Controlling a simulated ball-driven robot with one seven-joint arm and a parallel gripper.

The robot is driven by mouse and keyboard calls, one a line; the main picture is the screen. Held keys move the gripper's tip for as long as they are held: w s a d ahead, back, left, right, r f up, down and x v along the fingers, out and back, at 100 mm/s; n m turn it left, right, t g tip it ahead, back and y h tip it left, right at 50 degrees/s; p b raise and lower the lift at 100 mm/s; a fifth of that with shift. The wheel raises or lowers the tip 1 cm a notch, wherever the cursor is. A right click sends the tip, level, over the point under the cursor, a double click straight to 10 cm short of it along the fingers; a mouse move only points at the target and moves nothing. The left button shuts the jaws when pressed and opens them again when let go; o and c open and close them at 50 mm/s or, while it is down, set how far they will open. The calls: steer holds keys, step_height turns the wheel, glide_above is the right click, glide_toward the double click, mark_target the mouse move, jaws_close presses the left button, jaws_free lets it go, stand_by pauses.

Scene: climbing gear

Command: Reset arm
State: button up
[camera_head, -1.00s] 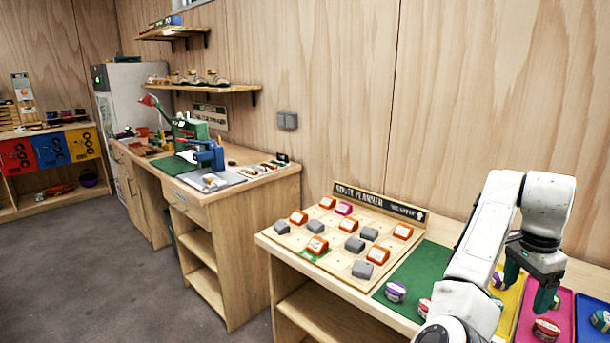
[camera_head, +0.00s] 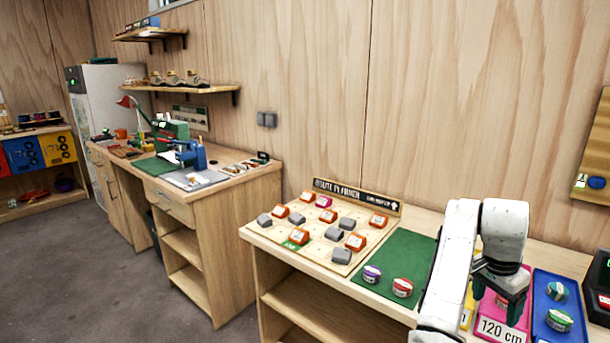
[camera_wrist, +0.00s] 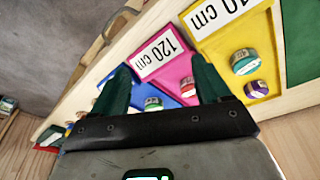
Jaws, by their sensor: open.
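My arm is bent over the right-hand table in the head view, with my gripper (camera_head: 498,302) pointing down above the pink tray marked "120 cm" (camera_head: 492,331). In the wrist view my gripper (camera_wrist: 160,84) has its two green fingers spread apart, with nothing held between them. My arm hides part of the yellow tray in the head view.
A route planner board (camera_head: 328,232) with orange and grey blocks stands left of my arm. Two rolls, one purple (camera_head: 372,273) and one red (camera_head: 402,287), lie on the green mat (camera_head: 400,258). A blue tray (camera_head: 545,297) with rolls is on the right. Floor at left is clear.

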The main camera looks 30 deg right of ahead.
steer(key=s+a+f+n+t+h, duration=0.1)
steer(key=s+a+f+n, duration=0.2)
steer(key=a+f+n, duration=0.3)
steer(key=s+a+f+n, duration=0.2)
steer(key=a+f+n, duration=0.2)
steer(key=a+f, duration=0.35)
steer(key=s+a+f+n+y, duration=0.1)
steer(key=s+a+f+n, duration=0.2)
steer(key=a, duration=0.6)
steer(key=s+a+f+n+y, duration=0.2)
steer(key=s+a+f+n, duration=0.2)
steer(key=s+a+n, duration=0.2)
steer(key=s+a, duration=0.2)
steer(key=shift+a+t, duration=0.35)
steer(key=shift+t, duration=0.05)
